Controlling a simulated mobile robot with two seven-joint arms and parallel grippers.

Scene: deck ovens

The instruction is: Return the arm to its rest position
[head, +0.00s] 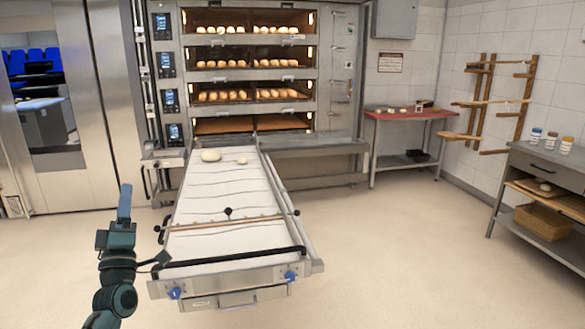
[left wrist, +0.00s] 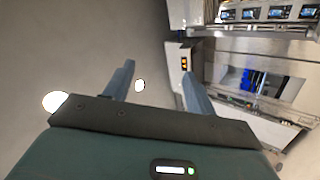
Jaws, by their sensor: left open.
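My left gripper (head: 125,190) is raised at the lower left of the head view, fingers pointing up, to the left of the loader's near end. In the left wrist view its two fingers (left wrist: 157,70) stand apart with nothing between them. It touches nothing that I can see. My right gripper is not in view.
A white-belted loader (head: 205,240) with two dough pieces on its far end reaches out from the deck oven (head: 250,50). Loaves sit on the upper decks. A red-topped table (head: 410,114) and a steel bench (head: 545,165) stand at right. The floor between is clear.

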